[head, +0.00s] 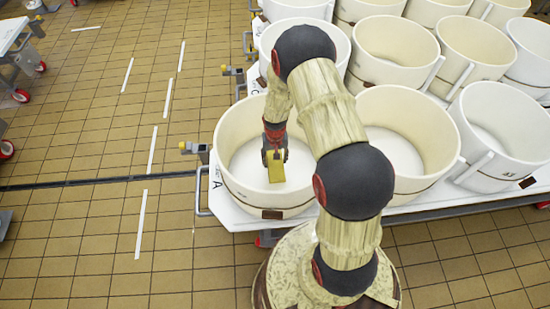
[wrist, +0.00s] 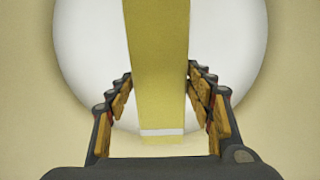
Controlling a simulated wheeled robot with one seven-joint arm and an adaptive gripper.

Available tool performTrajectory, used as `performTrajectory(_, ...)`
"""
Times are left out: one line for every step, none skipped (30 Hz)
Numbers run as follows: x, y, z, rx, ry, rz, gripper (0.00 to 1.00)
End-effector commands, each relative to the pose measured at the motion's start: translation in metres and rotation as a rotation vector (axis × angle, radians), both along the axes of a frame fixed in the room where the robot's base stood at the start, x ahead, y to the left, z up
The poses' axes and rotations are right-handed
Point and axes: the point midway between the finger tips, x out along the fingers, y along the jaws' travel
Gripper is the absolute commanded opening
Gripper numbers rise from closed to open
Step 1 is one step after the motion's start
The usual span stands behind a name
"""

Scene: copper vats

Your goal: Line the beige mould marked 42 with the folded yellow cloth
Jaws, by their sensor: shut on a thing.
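The folded yellow cloth (head: 276,170) is a narrow upright strip in my gripper (head: 274,150). In the wrist view the cloth (wrist: 157,45) runs between the two fingers of my gripper (wrist: 158,80), which is shut on it. The gripper and cloth are over the opening of a round beige mould (head: 240,190) at the trolley's front left corner. I cannot tell whether the cloth touches its floor. In the wrist view the mould's white floor (wrist: 90,60) lies behind the cloth, inside a beige wall (wrist: 25,60). I cannot read the number 42 on this mould.
Several similar beige moulds stand close behind and to the right, including one beside it (head: 440,130), partly behind my arm. They share a white trolley (head: 225,208) lettered A. Tiled floor (head: 90,220) is clear to the left. Another trolley (head: 12,35) stands at far left.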

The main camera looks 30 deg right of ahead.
Motion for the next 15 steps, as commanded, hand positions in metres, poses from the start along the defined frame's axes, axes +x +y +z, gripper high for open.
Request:
performTrajectory(0.0, 0.0, -0.007, 0.0, 0.0, 0.0, 0.21)
performTrajectory(0.0, 0.0, -0.01, 0.0, 0.0, 0.0, 0.21)
performTrajectory(0.0, 0.0, -0.013, 0.0, -0.001, 0.0, 0.21)
performTrajectory(0.001, 0.0, -0.016, 0.0, -0.001, 0.0, 0.21)
performTrajectory(0.001, 0.0, -0.019, 0.0, -0.001, 0.0, 0.21)
performTrajectory(0.001, 0.0, -0.022, 0.0, -0.001, 0.0, 0.21)
performTrajectory(0.001, 0.0, -0.025, 0.0, -0.001, 0.0, 0.21)
performTrajectory(0.001, 0.0, -0.028, 0.0, -0.001, 0.0, 0.21)
performTrajectory(0.001, 0.0, -0.031, 0.0, -0.001, 0.0, 0.21)
performTrajectory(0.001, 0.0, -0.034, 0.0, -0.001, 0.0, 0.21)
performTrajectory(0.001, 0.0, -0.037, 0.0, -0.001, 0.0, 0.21)
performTrajectory(0.001, 0.0, -0.04, 0.0, -0.001, 0.0, 0.21)
performTrajectory(0.0, 0.0, -0.043, 0.0, -0.001, 0.0, 0.21)
performTrajectory(0.0, 0.0, -0.046, 0.0, -0.001, 0.0, 0.21)
performTrajectory(0.001, 0.0, -0.049, 0.0, -0.001, 0.0, 0.21)
